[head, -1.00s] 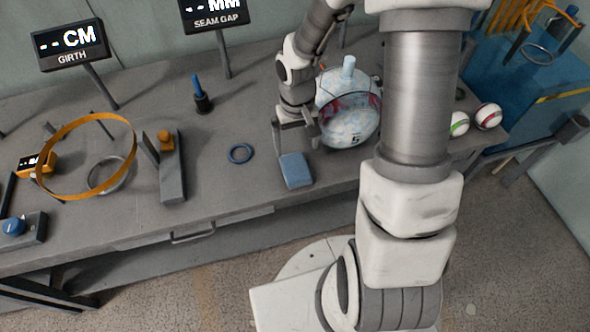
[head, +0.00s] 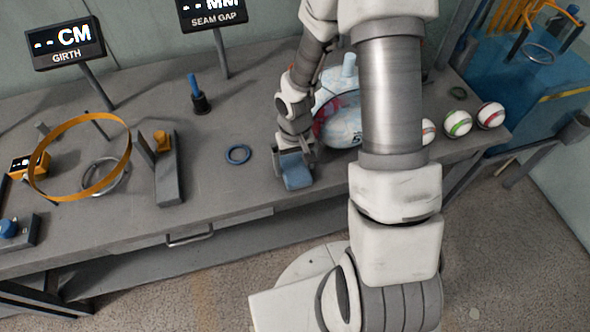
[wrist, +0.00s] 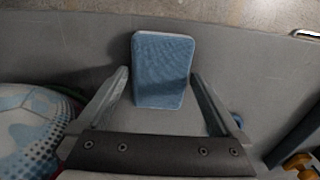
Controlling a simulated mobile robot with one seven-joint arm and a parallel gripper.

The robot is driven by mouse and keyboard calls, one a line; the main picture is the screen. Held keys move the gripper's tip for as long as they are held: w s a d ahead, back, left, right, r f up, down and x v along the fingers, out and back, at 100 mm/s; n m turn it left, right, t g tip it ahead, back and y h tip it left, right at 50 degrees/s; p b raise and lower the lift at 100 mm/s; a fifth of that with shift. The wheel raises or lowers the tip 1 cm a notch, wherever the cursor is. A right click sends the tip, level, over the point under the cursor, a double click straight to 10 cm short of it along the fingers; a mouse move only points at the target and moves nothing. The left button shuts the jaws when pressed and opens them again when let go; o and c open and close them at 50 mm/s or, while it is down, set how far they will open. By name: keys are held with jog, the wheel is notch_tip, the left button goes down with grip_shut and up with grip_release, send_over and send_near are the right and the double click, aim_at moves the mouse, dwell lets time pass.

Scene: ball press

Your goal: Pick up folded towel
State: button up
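The folded towel is a small blue block-shaped pad (head: 297,178) lying near the front edge of the workbench. It also shows in the wrist view, where the towel (wrist: 162,66) sits between and a little beyond the fingertips. My gripper (head: 293,168) is low over the towel in the head view. In the wrist view my gripper (wrist: 161,80) is open, with one finger on each side of the towel and a visible gap on both sides. My gripper covers part of the towel's far end in the head view.
A large patterned ball (head: 338,122) stands close beside my gripper, partly behind my arm. A blue ring (head: 237,154) lies left of the towel. A grey stand with an orange knob (head: 168,170) is farther left. Small balls (head: 458,124) sit at right.

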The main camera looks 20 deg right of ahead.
jog(key=c, duration=1)
